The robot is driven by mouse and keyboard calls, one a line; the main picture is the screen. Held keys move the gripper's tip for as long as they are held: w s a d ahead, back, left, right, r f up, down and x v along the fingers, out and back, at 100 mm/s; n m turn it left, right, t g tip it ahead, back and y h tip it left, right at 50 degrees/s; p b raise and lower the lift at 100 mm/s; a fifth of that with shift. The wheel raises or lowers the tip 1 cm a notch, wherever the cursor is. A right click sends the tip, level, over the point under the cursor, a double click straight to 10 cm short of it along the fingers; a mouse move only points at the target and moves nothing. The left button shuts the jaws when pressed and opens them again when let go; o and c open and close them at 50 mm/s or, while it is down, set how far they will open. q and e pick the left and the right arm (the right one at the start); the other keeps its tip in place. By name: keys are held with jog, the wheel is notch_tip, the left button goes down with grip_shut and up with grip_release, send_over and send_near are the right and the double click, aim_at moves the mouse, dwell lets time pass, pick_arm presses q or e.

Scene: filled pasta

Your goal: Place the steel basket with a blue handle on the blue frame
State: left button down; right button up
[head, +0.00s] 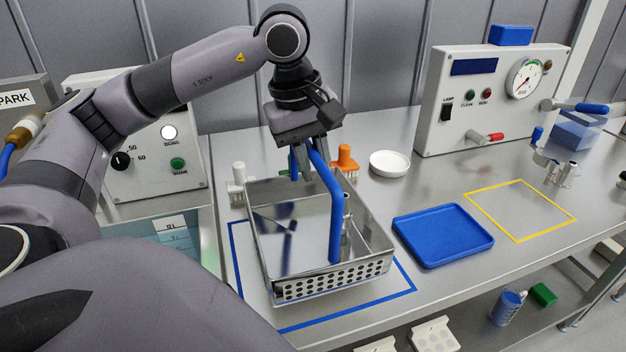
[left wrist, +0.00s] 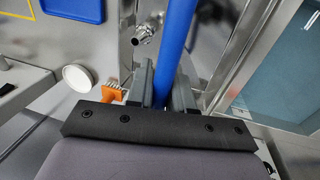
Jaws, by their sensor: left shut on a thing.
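The steel basket (head: 320,282) has a perforated front wall and a tall blue handle (head: 335,215). It sits over the area outlined by the blue frame (head: 348,308) on the steel table, turned slightly against the frame lines; whether it touches the table I cannot tell. My left gripper (head: 305,165) is shut on the blue handle at its upper back end. The left wrist view shows the handle (left wrist: 177,50) between the two fingers (left wrist: 165,85). A metal fitting (left wrist: 145,32) shows inside the basket. The back part of the frame is hidden behind the basket. My right gripper is not in view.
A blue tray (head: 442,236) lies right of the basket, with a yellow frame (head: 520,238) beyond it. A white dish (head: 390,164), an orange-handled brush (head: 345,160) and a white one (head: 239,177) stand behind. A gauge panel (head: 490,110) stands at the back right.

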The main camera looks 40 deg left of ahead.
pick_arm(q)
jog(key=x, duration=0.3)
jog(key=shift+s+a+f, duration=0.2)
jog(key=shift+s+f, duration=0.1)
jog(key=shift+f, duration=0.05)
jog(key=c, duration=1)
grip_release()
jog(key=shift+r, duration=0.1)
jog(key=d+v, duration=0.1)
jog(key=v, duration=1)
jog(key=shift+a+r, duration=0.45)
jog(key=shift+a, duration=0.05)
